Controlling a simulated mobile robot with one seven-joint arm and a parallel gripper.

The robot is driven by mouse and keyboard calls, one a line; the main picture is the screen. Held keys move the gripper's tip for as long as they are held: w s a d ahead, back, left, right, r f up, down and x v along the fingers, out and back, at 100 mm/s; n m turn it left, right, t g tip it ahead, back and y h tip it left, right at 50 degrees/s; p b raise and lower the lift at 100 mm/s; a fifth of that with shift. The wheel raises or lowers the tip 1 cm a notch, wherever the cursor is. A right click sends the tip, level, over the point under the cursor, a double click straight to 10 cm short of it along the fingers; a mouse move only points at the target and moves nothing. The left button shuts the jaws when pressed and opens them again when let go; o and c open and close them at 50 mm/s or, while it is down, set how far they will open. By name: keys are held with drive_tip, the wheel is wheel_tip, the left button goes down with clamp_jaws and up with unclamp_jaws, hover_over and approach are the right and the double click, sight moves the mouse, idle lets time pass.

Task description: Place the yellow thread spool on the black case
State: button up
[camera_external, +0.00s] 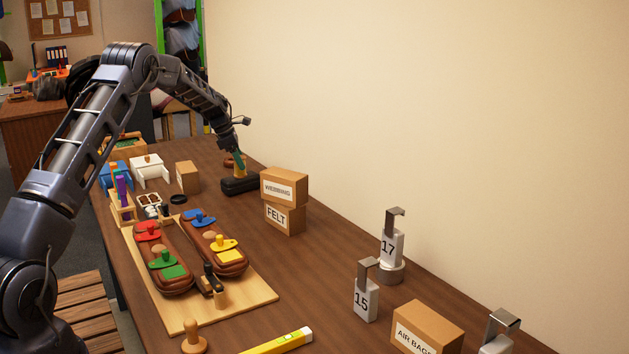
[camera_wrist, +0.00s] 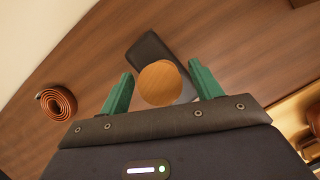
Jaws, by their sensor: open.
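The black case (camera_external: 238,186) lies on the far part of the bench, left of the cardboard boxes. The yellow thread spool (camera_external: 239,172) appears to stand upright on it, just below my gripper (camera_external: 240,160). In the wrist view the spool's round wooden end (camera_wrist: 160,84) is between the two green fingers of my gripper (camera_wrist: 160,70), with a gap on each side. The black case (camera_wrist: 147,50) shows beyond and beneath the spool. The fingers are open. The spool's lower part is hidden in the wrist view, and its contact with the case is hard to make out.
A coiled brown strap (camera_wrist: 57,104) lies left of the case in the wrist view. The WEBBING box (camera_external: 284,187) sits on the FELT box (camera_external: 284,217), close to the case. A small cardboard box (camera_external: 187,178) and white container (camera_external: 150,170) stand left.

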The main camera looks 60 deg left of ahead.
drive_tip(key=v, duration=1.2)
drive_tip(key=s+d+r+m, duration=0.1)
drive_tip(key=d+r+m, duration=0.3)
drive_tip(key=d+r, duration=0.45)
drive_tip(key=s+d+r+m, duration=0.1)
drive_tip(key=d+r+m, duration=0.3)
drive_tip(key=d, duration=0.8)
drive_tip(key=s+d+r+m, duration=0.3)
drive_tip(key=s+d+r, duration=0.15)
drive_tip(key=d, duration=0.45)
drive_tip(key=s+d+r+m, duration=0.3)
drive_tip(key=s+d+m, duration=0.15)
drive_tip(key=d, duration=0.55)
drive_tip(key=s+d+r+m+y, duration=0.15)
drive_tip(key=s+d+m, duration=0.25)
drive_tip(key=s+d, duration=0.55)
drive_tip(key=s+d+f+m, duration=0.4)
drive_tip(key=s+d+m, duration=0.2)
drive_tip(key=s, duration=0.5)
drive_tip(key=s+d+f+m, duration=0.4)
drive_tip(key=s+d+m, duration=0.2)
drive_tip(key=s, duration=0.6)
drive_tip(key=shift+d+f+t, duration=0.15)
drive_tip(key=shift+d+t, duration=0.15)
drive_tip(key=shift+d, duration=0.1)
